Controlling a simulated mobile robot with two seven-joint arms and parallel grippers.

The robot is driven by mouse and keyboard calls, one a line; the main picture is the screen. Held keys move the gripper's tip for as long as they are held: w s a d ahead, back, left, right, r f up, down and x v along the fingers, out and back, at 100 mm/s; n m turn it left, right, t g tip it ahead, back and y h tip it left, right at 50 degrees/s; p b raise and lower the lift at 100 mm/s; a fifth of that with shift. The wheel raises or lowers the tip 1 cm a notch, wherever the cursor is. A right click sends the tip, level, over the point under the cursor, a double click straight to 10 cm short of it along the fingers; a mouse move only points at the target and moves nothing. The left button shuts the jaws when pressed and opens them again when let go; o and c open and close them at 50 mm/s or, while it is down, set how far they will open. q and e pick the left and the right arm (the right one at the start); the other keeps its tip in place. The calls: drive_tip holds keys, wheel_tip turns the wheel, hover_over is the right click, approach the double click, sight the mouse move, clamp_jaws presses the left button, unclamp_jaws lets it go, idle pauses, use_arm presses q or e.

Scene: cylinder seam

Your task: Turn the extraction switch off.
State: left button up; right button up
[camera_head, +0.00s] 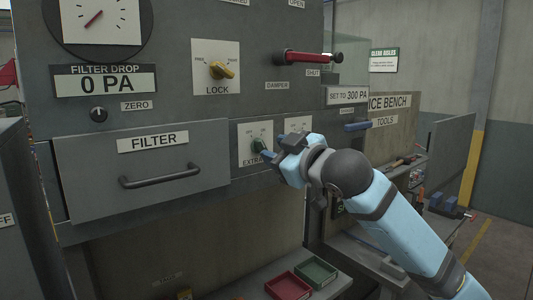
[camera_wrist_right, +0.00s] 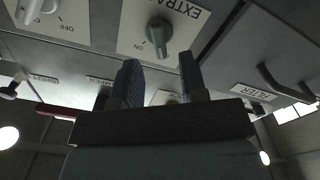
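The extraction switch is a green rotary knob (camera_head: 258,145) on a pale plate marked "EXTRA...", low on the grey cabinet front, right of the filter drawer. My right gripper (camera_head: 276,153) is at this plate and covers part of it and of its label. In the right wrist view the green knob (camera_wrist_right: 158,34) shows just beyond and between the two fingertips of the right gripper (camera_wrist_right: 158,66). The fingers stand apart with nothing seen between them. Whether a finger touches the knob I cannot tell. My left gripper is not in view.
A yellow lock knob (camera_head: 221,70) and a red damper handle (camera_head: 305,57) are above. The filter drawer handle (camera_head: 160,176) juts out at left. Another pale switch (camera_wrist_right: 38,10) marked OFF and ON is close by in the wrist view. Red (camera_head: 288,286) and green trays lie below.

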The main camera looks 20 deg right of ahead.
drive_tip(key=b+v, duration=0.2)
drive_tip(key=v, duration=0.7)
drive_tip(key=shift+s, duration=0.2)
wheel_tip(320, 180, down, 34)
drive_tip(key=w+a+m+g, duration=0.2)
drive_tip(key=m+g, duration=0.1)
drive_tip(key=m, duration=0.1)
drive_tip(key=s+a+f+m+g+h, duration=0.1)
drive_tip(key=s+f, duration=1)
drive_tip(key=f, duration=0.3)
drive_tip(key=s+f+m+g+h, duration=0.2)
drive_tip(key=s+f, duration=1)
drive_tip(key=f, duration=0.3)
drive_tip(key=shift+s+a+f, duration=0.2)
drive_tip(key=shift+s+a, duration=0.05)
drive_tip(key=shift+a, duration=0.15)
drive_tip(key=shift+c, duration=0.2)
